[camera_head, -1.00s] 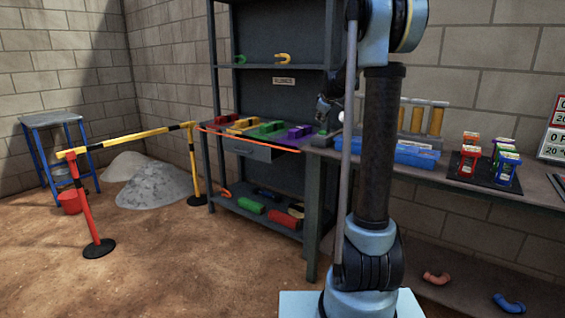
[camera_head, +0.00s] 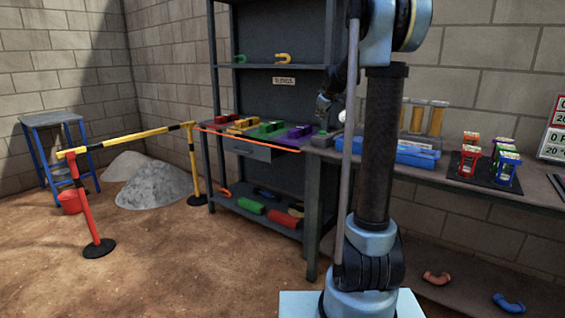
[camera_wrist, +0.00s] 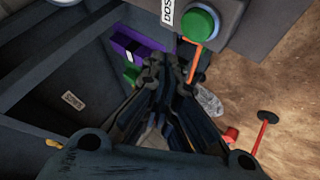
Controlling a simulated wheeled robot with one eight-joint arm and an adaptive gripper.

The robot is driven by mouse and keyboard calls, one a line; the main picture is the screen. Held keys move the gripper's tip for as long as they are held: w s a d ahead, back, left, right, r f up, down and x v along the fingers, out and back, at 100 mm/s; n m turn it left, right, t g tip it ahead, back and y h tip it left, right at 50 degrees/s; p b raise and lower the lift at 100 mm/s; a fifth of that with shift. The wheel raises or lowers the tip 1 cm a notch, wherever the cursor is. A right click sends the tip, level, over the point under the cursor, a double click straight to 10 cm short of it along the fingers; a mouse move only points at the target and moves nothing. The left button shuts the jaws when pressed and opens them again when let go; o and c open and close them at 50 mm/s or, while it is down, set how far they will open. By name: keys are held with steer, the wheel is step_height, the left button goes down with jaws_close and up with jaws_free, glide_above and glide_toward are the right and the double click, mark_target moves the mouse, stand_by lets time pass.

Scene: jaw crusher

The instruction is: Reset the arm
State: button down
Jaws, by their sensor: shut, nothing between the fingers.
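My arm stands upright in the right half of the head view. Its dark gripper (camera_head: 324,106) hangs left of the column, above the shelf end near the workbench. In the wrist view my gripper (camera_wrist: 172,68) has its fingers together, with nothing between them. A green button (camera_wrist: 200,22) on a grey box with a partly cut-off label lies beyond the fingertips, apart from them as far as I can tell. In the head view this box (camera_head: 322,139) sits below the gripper. Part of the forearm is hidden behind my column.
A shelf unit (camera_head: 284,165) holds coloured blocks. Purple (camera_head: 299,131) and green (camera_head: 268,129) blocks lie left of the gripper. A blue tray (camera_head: 405,152) and red and blue holders stand on the workbench. A yellow-black barrier (camera_head: 130,141) and gravel heaps are at left.

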steer(key=s+f+m+g, duration=0.2)
steer(key=s+f, duration=0.6)
steer(key=s, duration=1)
steer(key=s+f+m+g, duration=0.2)
steer(key=s+f, duration=0.6)
steer(key=s, duration=1.1)
steer(key=s+f+m+g+h, duration=0.1)
steer(key=s+f+m, duration=0.4)
steer(key=s, duration=1.3)
step_height(320, 180, down, 3)
steer(key=shift+s+d+f+m+g, duration=0.2)
steer(key=shift+s+d+m+g, duration=0.2)
steer(key=shift+g, duration=0.5)
steer(key=shift+w, duration=0.1)
steer(key=shift+w+f, duration=0.2)
steer(key=shift+w, duration=0.25)
steer(key=c, duration=2.4)
jaws_free()
